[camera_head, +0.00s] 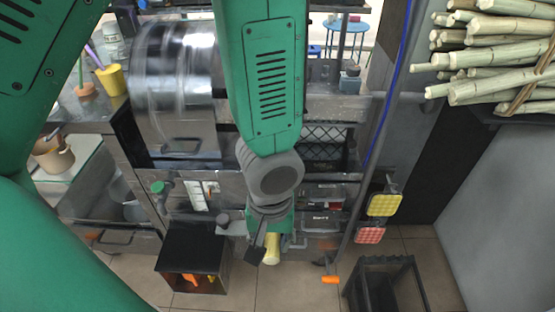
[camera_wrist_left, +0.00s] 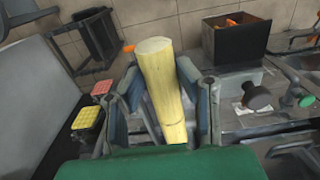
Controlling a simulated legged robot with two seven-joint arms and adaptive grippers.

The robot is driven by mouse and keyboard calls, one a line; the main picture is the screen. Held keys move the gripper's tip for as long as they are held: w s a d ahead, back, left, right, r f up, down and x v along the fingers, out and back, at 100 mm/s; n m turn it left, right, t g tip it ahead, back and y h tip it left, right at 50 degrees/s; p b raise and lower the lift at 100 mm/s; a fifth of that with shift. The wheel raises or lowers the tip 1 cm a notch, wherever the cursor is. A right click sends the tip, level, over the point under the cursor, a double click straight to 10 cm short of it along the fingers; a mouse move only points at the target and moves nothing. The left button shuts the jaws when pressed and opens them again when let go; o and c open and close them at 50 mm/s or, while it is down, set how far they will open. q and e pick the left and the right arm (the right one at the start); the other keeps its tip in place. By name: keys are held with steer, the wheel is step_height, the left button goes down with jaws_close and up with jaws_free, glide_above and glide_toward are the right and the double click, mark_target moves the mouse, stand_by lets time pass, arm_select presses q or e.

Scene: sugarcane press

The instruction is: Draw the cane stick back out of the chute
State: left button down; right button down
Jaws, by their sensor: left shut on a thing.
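The cane stick (camera_wrist_left: 160,75) is a pale yellow, smooth rod with a cut round end. In the left wrist view it stands between the two fingers of my left gripper (camera_wrist_left: 158,90), which is shut on it. In the head view only a short yellow piece of the cane stick (camera_head: 272,249) shows beside my left gripper (camera_head: 265,243), low in front of the press counter. The chute is not clearly visible; my arm covers much of the machine there. I cannot tell whether any of the cane is inside it. My right gripper is not in view.
A shiny metal drum (camera_head: 175,85) stands behind to the left. Stacked cane (camera_head: 500,50) fills the upper right. Tiled floor is free between box and stand.

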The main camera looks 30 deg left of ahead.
arm_select(q)
steer(key=shift+s+d, duration=0.45)
steer(key=shift+s, duration=0.3)
steer(key=shift+s+d, duration=0.4)
steer(key=shift+s, duration=0.3)
steer(key=c, duration=1.1)
jaws_free()
steer(key=shift+r, duration=0.15)
step_height(320, 180, up, 12)
glide_above(271, 259)
steer(key=shift+f, duration=0.2)
